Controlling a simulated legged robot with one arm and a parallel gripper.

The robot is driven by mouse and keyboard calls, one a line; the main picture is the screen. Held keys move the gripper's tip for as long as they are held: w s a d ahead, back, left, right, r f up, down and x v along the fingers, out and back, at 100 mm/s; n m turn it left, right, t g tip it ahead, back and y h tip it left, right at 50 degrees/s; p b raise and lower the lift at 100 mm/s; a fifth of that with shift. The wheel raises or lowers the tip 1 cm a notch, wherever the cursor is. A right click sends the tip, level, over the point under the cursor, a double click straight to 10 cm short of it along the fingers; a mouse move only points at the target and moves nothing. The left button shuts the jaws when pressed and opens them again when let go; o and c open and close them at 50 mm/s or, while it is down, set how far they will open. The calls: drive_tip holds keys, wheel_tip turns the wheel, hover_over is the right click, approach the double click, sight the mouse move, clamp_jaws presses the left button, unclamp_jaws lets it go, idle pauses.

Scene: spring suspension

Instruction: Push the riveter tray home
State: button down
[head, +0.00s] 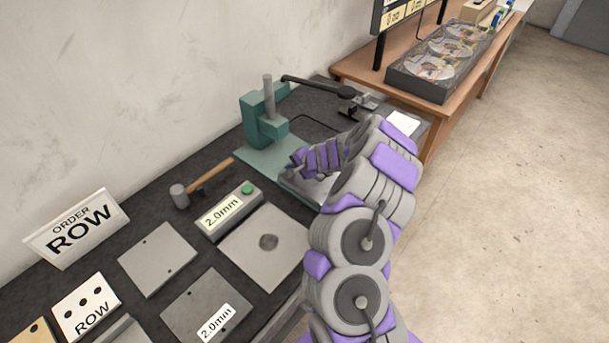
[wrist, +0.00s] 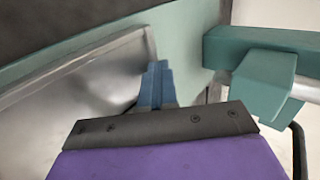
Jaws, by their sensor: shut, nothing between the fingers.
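The riveter (head: 264,117) is a green press standing on a green base plate (head: 262,158) on the dark bench; its green body (wrist: 262,85) also shows at the right in the wrist view. The riveter tray (wrist: 75,105) is a shiny metal plate with a raised edge, lying on the green base. In the head view, its visible part (head: 292,183) is mostly hidden behind my arm. My gripper (head: 297,170) is low over the base, in front of the press. In the wrist view, its blue fingers (wrist: 155,82) are shut and empty at the tray's edge; contact is unclear.
A hammer (head: 205,178), a 2.0mm box with a green button (head: 228,210) and several metal plates (head: 157,257) lie left of the riveter. An order sign (head: 76,228) stands by the wall. A wooden table (head: 355,66) with a disc tray (head: 442,62) is behind.

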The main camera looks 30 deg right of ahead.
drive_tip(key=w+a, duration=0.1)
drive_tip(key=w, duration=0.2)
drive_tip(key=w+a, duration=0.2)
drive_tip(key=w, duration=0.2)
drive_tip(key=w+a, duration=0.1)
drive_tip(key=w, duration=0.2)
drive_tip(key=shift+w+a+f, duration=0.15)
drive_tip(key=shift+w+a, duration=0.15)
drive_tip(key=shift+s+d, duration=0.1)
